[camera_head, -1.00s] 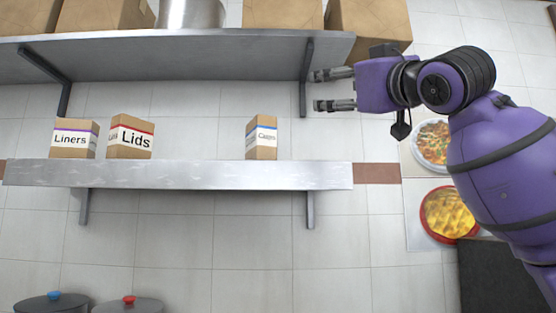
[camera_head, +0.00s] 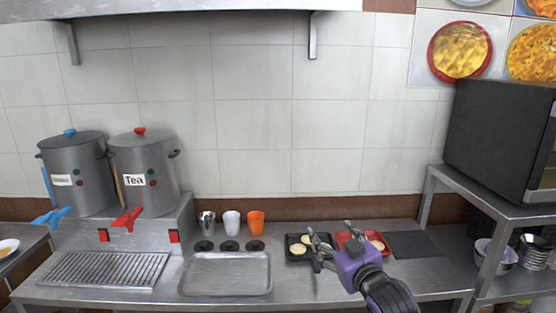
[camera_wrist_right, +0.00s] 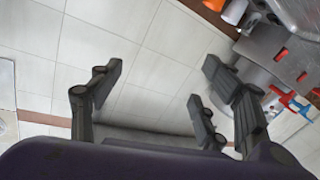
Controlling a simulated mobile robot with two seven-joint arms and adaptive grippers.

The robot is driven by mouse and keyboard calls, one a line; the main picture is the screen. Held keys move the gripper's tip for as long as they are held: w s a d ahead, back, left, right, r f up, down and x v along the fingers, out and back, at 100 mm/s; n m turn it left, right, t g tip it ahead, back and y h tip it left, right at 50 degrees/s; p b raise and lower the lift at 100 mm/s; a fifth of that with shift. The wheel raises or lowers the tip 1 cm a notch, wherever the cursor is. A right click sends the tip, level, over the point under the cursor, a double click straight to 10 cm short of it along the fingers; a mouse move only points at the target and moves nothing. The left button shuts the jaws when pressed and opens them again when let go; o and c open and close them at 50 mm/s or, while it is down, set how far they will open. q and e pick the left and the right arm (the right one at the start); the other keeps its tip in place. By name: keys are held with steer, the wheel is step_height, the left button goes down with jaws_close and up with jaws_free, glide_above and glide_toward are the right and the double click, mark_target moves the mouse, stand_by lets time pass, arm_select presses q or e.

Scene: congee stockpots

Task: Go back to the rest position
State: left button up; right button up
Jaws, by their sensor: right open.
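My right gripper (camera_head: 334,240) shows in the head view, low in front of the steel counter (camera_head: 330,290) at the right of centre. Its fingers are spread and hold nothing. In the right wrist view its fingers (camera_wrist_right: 160,105) are apart with only tiled wall between them. My left gripper is in neither view.
Two steel stockpots (camera_head: 85,175), one labelled Tea (camera_head: 150,178), stand at the left. An empty metal tray (camera_head: 225,274), several cups (camera_head: 232,222), a black food tray (camera_head: 298,240) and a red one (camera_head: 372,234) are on the counter. A dark oven (camera_head: 500,135) stands at the right.

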steer(key=s+d+f+m+g+h, duration=0.2)
steer(key=s+f, duration=1.1)
steer(key=f, duration=0.2)
steer(key=s+d+f+m+g+h, duration=0.1)
steer(key=s+f+m+g, duration=0.15)
steer(key=s+f, duration=1.2)
steer(key=s+d+f+g+h, duration=0.1)
steer(key=s+f+g, duration=0.2)
steer(key=s+f, duration=0.5)
steer(key=s+m, duration=0.1)
steer(key=s, duration=0.3)
steer(key=shift+s+d+f, duration=0.2)
steer(key=shift+s+f, duration=0.15)
steer(key=shift+s, duration=0.05)
